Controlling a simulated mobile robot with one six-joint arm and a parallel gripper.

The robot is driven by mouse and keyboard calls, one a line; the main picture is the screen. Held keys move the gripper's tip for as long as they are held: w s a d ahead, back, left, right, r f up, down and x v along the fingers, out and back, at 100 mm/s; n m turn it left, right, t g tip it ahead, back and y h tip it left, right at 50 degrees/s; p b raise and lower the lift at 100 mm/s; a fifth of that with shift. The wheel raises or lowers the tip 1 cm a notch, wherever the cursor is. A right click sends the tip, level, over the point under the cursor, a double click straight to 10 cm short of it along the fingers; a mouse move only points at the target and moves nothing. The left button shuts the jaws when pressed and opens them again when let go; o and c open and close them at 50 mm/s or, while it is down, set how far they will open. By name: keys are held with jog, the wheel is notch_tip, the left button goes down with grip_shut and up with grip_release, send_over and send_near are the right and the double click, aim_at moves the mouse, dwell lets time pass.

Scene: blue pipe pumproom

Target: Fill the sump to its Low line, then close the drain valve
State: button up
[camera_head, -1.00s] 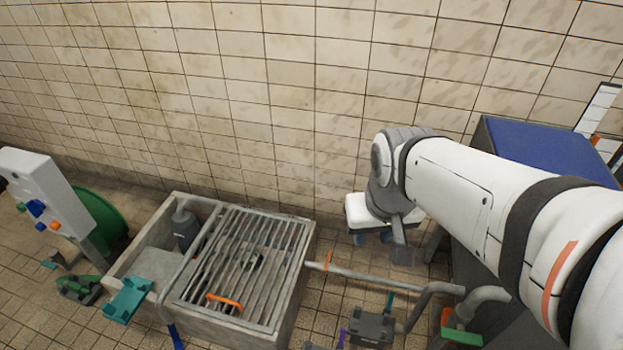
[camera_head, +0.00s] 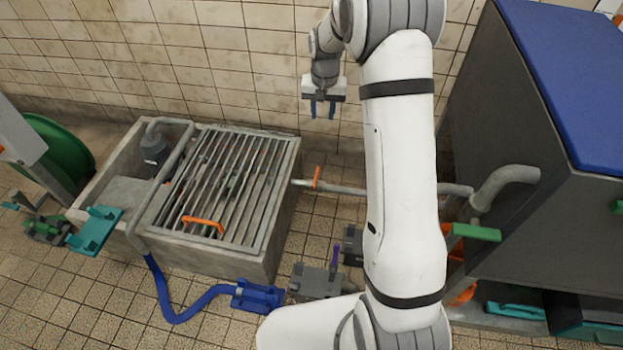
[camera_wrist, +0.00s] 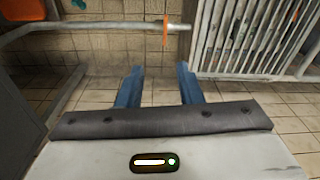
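The sump is a concrete basin (camera_head: 262,262) with a steel grate (camera_head: 224,185) over it. I cannot make out a Low line or the water level. A grey pipe (camera_head: 345,189) leaves its right side and carries a small orange valve handle (camera_head: 317,178), seen edge-on as a narrow upright piece. The handle also shows in the wrist view (camera_wrist: 166,30), ahead of the fingers. I cannot tell whether this is the drain valve. My gripper (camera_head: 322,112) points down above and behind the pipe. Its blue fingers (camera_wrist: 160,72) are apart with nothing between them.
A larger pipe with a green handle (camera_head: 476,232) stands at the dark tank (camera_head: 500,130) on the right. A blue hose (camera_head: 190,308) ends at a blue fitting (camera_head: 257,296). Grey blocks (camera_head: 318,280) lie on the floor. A green reel (camera_head: 58,155) is at left.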

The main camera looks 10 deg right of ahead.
jog(key=m+b, duration=0.1)
jog(key=b, duration=0.7)
send_over(316, 175)
jog(key=shift+g, duration=0.4)
notch_tip(316, 175, down, 30)
jog(key=shift+a+r, duration=0.1)
jog(key=shift+r, duration=0.15)
notch_tip(316, 175, down, 8)
jog(key=b, duration=0.3)
jog(key=shift+r, duration=0.1)
jog(key=shift+c, duration=0.2)
grip_shut()
